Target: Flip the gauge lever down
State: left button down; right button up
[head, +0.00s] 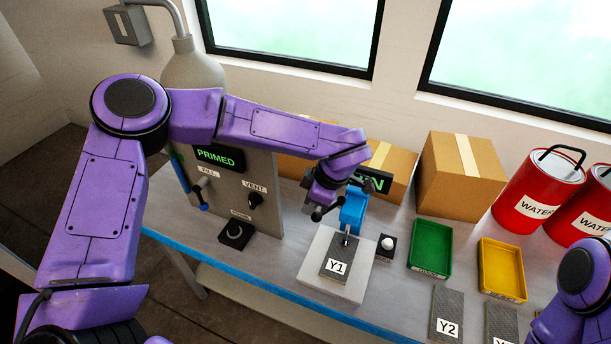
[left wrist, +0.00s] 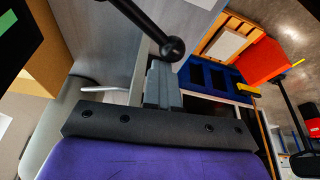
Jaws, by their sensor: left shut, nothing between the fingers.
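The gauge is a blue stand (head: 353,210) on a pale base plate (head: 312,265), partly hidden by my left wrist. Its metal tip stands over a grey plate marked Y1 (head: 337,268). A thin black rod with a ball end (head: 316,215) shows beside my left gripper; it looks like the gauge lever. In the left wrist view a black ball-ended rod (left wrist: 172,48) crosses close to the fingertips; contact cannot be told. My left gripper (head: 327,190) is shut and empty; its grey fingers show in the left wrist view (left wrist: 160,82). My right gripper is out of view.
A panel reading PRIMED (head: 216,157) stands at the left. A small box with a white button (head: 387,246), a green tray (head: 432,246) and a yellow tray (head: 503,268) are to the right. Cardboard boxes (head: 460,175) and red water cans (head: 537,192) stand behind.

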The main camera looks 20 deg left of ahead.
pick_arm(q)
jog(key=shift+s+d, duration=0.1)
jog(key=shift+s, duration=0.05)
dwell(0.3)
notch_tip(320, 180, up, 10)
jog(key=b, duration=0.1)
jog(key=shift+w+a+b, duration=0.2)
jog(key=shift+a+b, duration=0.1)
jog(key=shift+a, duration=0.1)
jog(key=shift+d, duration=0.2)
